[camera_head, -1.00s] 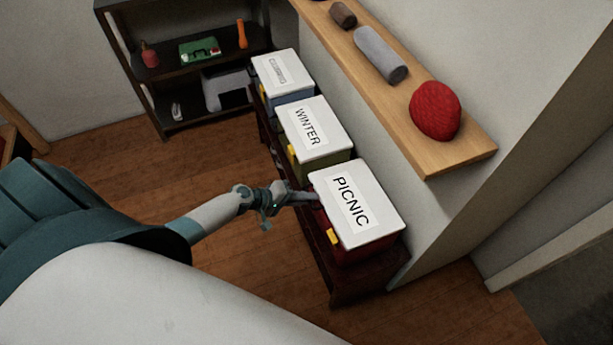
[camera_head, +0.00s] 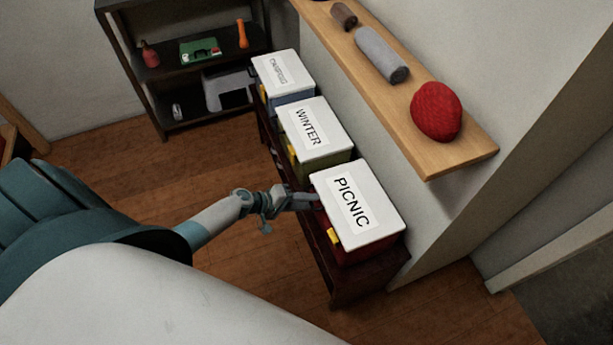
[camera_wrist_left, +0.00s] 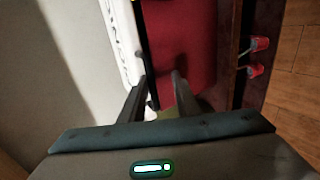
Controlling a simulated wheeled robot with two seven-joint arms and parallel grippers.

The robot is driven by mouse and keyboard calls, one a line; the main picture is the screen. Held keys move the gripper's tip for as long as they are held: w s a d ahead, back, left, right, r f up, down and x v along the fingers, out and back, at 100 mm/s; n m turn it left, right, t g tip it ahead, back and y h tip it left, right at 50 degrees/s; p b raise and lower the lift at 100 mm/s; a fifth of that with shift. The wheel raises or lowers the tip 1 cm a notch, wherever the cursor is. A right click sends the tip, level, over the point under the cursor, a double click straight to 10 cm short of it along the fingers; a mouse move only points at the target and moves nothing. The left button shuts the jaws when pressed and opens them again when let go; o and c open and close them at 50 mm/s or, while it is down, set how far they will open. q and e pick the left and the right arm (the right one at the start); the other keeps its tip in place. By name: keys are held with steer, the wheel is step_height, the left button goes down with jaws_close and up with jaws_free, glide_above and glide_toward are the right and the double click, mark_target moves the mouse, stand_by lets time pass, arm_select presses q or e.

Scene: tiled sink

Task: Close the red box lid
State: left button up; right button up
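The red box (camera_head: 362,250) sits on a dark red bench under a white lid (camera_head: 385,207) labelled PICNIC. In the left wrist view, the white lid (camera_wrist_left: 121,42) is at left of the red box wall (camera_wrist_left: 185,45), with a dark strip between them. Whether the lid is fully down is hard to tell. My left gripper (camera_head: 316,201) is at the box's left corner. Its two fingers (camera_wrist_left: 155,92) are apart in the left wrist view, one near the lid edge and one over the red wall. No object shows between them. My right gripper is not in view.
The WINTER box (camera_head: 326,150) and another white-lidded box (camera_head: 290,90) stand farther back on the bench (camera_head: 345,285). A wooden wall shelf (camera_head: 455,155) with a red round object (camera_head: 436,111) overhangs at right. Wooden floor is clear left of the bench.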

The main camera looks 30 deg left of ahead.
arm_select(q)
steer(key=shift+s+d+r, duration=0.1)
steer(key=shift+r, duration=0.05)
steer(key=p+v, duration=0.2)
steer(key=v, duration=0.6)
steer(key=shift+s+a, duration=0.25)
steer(key=shift+a, duration=0.05)
stand_by(0.6)
stand_by(0.5)
steer(key=s+f+m+g+y+b, duration=0.2)
steer(key=s+f+g, duration=0.1)
steer(key=s+f, duration=0.85)
steer(key=s+f+m+g+y+b, duration=0.1)
steer(key=s+f+m+g+y, duration=0.15)
steer(key=s+f, duration=0.85)
steer(key=s+d+f+m+g+y+b, duration=0.1)
steer(key=s+d+f+m, duration=0.3)
steer(key=s+f, duration=0.3)
steer(key=s+d+f+m+g+y+b, duration=0.1)
steer(key=s+d+f+m+b, duration=0.1)
steer(key=s+d+f+m, duration=0.2)
steer(key=s+f, duration=0.3)
steer(key=s, duration=0.5)
steer(key=shift+f+g+y, duration=0.35)
steer(key=shift+f, duration=0.05)
